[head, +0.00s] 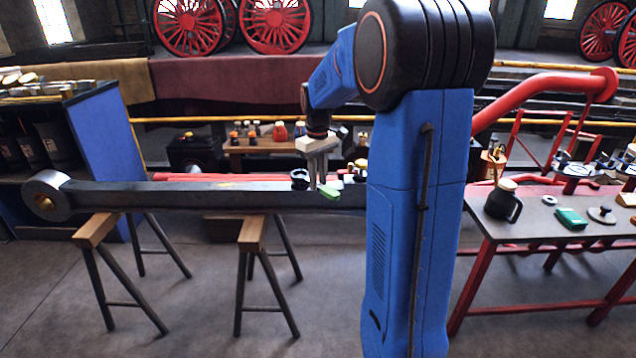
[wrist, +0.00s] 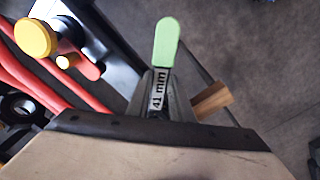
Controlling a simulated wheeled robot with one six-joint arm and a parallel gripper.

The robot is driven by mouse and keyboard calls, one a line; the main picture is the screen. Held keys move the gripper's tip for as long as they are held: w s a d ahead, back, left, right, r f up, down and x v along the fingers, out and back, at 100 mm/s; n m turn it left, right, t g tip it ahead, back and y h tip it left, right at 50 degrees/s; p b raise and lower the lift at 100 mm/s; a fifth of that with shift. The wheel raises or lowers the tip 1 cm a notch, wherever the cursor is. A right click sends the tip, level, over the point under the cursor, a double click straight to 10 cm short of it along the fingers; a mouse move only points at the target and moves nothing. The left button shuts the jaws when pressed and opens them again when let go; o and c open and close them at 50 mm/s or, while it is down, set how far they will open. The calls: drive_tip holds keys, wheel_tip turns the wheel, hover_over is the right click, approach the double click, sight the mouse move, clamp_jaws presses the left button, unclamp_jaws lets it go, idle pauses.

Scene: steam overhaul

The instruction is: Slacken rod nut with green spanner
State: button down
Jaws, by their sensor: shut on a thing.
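The green spanner shows as a green handle end (head: 329,192) below my gripper (head: 318,168) in the head view. My gripper (wrist: 158,105) is shut on the shank. The long dark rod (head: 190,195) lies across trestles, with a large ring at its left end. A dark round fitting (head: 299,178) sits on the rod just left of my gripper. I cannot tell whether it is the rod nut. The spanner's jaw end is hidden.
Wooden-topped trestles (head: 97,230) stand under the rod. Red pipes run behind. In the wrist view a yellow round cap (wrist: 35,38) is at upper left.

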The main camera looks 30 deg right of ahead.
drive_tip(key=shift+r, duration=2.1)
drive_tip(key=s+a+r, duration=0.2)
drive_tip(key=s, duration=0.4)
drive_tip(key=s+a+r, duration=0.2)
drive_tip(key=s, duration=0.5)
drive_tip(key=shift+s, duration=0.25)
